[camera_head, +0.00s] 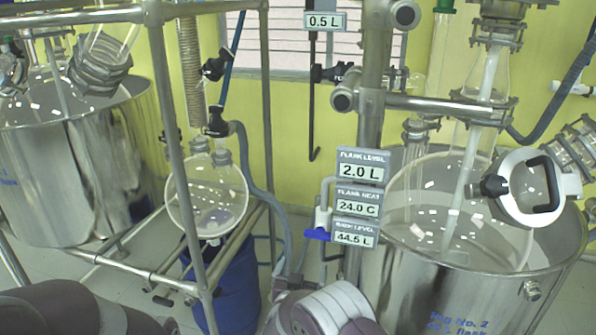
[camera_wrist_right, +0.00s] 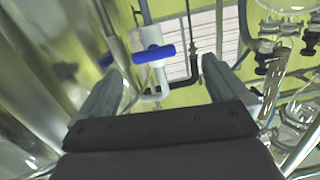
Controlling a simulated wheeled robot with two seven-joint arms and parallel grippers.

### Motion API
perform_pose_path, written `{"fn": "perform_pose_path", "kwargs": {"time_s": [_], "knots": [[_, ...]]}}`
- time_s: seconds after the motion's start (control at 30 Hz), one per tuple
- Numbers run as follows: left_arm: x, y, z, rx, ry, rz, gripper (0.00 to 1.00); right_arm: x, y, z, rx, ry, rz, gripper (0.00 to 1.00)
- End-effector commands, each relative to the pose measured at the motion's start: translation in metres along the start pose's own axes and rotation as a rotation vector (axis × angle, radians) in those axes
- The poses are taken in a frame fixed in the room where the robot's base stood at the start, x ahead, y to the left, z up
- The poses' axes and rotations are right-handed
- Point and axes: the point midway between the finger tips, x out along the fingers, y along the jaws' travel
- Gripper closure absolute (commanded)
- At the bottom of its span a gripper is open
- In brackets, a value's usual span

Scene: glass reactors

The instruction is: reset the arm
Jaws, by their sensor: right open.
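My right gripper (camera_wrist_right: 166,72) is open in the right wrist view, with its two grey fingers spread wide. A blue valve handle (camera_wrist_right: 153,54) on a white pipe shows in the gap between the fingers, beyond the tips; no contact shows. In the head view the right arm comes in at the bottom middle, and its gripper (camera_head: 300,264) is low and near the same blue handle (camera_head: 317,234), mostly hidden by my own wrist. Only a dark link of my left arm shows at the bottom left; its gripper is out of view.
A steel vessel (camera_head: 405,285) with a glass flask stands at right; another (camera_head: 80,195) stands at left. A round glass flask (camera_head: 207,205) hangs in a metal frame above a blue drum (camera_head: 232,285).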

Motion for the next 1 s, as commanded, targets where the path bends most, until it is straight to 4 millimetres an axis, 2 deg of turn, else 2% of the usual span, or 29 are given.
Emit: {"fn": "perform_pose_path", "kwargs": {"time_s": [0.07, 0.1, 0.13, 0.17, 0.2, 0.27, 0.3, 0.4, 0.5, 0.57, 0.6, 0.67, 1.0], "knots": [[0.0, 0.0, 0.0, 0.0, 0.0, 0.0, 0.0, -0.013, -0.01, 0.046, -0.028, -0.188, -0.1, 0.0], [0.0, 0.0, 0.0, 0.0, 0.0, 0.0, 0.0, -0.031, -0.017, 0.072, -0.056, -0.345, -0.182, 0.0], [0.0, 0.0, 0.0, 0.0, 0.0, 0.0, 0.0, -0.049, -0.017, 0.086, -0.079, -0.48, -0.24, 0.0], [-0.001, 0.0, 0.0, 0.0, 0.0, 0.0, 0.0, -0.068, -0.009, 0.095, -0.103, -0.618, -0.286, 0.0], [0.0, 0.0, 0.0, 0.0, 0.0, 0.0, 0.0, -0.099, 0.011, 0.099, -0.14, -0.803, -0.329, 0.0], [0.0, 0.0, 0.0, 0.0, 0.0, 0.0, 0.0, -0.146, 0.053, 0.092, -0.199, -1.042, -0.353, 0.0], [0.0, 0.0, 0.0, 0.0, 0.0, 0.0, 0.0, -0.174, 0.082, 0.083, -0.233, -1.16, -0.35, 0.0], [0.0, 0.0, 0.0, 0.0, 0.0, 0.0, 0.0, -0.233, 0.148, 0.056, -0.299, -1.366, -0.312, 0.0], [0.0, 0.0, 0.0, 0.0, 0.0, 0.0, 0.0, -0.273, 0.199, 0.029, -0.332, -1.459, -0.263, 0.0], [0.0, 0.0, 0.0, 0.0, 0.0, 0.0, 0.0, -0.284, 0.221, 0.013, -0.32, -1.442, -0.233, 0.0], [0.0, 0.0, 0.0, 0.0, 0.0, 0.0, 0.0, -0.282, 0.23, 0.003, -0.291, -1.405, -0.212, 0.0], [0.0, 0.0, 0.0, 0.0, 0.0, 0.0, 0.0, -0.275, 0.234, -0.007, -0.26, -1.367, -0.192, 0.0], [0.0, 0.0, 0.0, 0.0, 0.0, 0.0, 0.0, -0.273, 0.237, -0.01, -0.245, -1.358, -0.18, 0.0]]}}
